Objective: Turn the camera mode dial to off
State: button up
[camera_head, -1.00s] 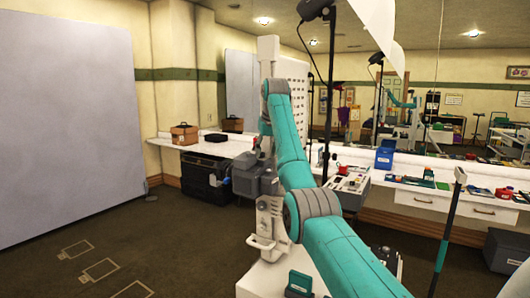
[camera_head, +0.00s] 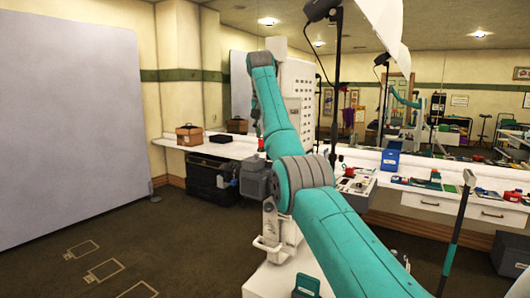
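A grey boxy device (camera_head: 254,183), possibly the camera, stands left of my teal arm and is partly hidden behind it. It sits near a white stand (camera_head: 270,243) with a handle. I cannot make out a mode dial or its setting. My arm reaches from the lower right up and away to a grey joint at the upper left. My gripper cannot be made out; the far end of the arm is hidden or too small. A small red thing (camera_head: 261,144) shows beside the arm, too small to identify.
A long white counter (camera_head: 235,148) runs along the mirrored wall, with a brown box (camera_head: 189,134), a black case (camera_head: 220,138) and a blue bin (camera_head: 390,160). A large grey panel (camera_head: 70,120) stands left. The left floor is open.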

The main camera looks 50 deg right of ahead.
jog(key=shift+m, duration=0.7)
jog(key=x, duration=0.8)
jog(key=shift+w+d+f, duration=0.15)
jog(key=shift+w+f, duration=0.05)
jog(key=shift+f, duration=0.1)
grip_shut()
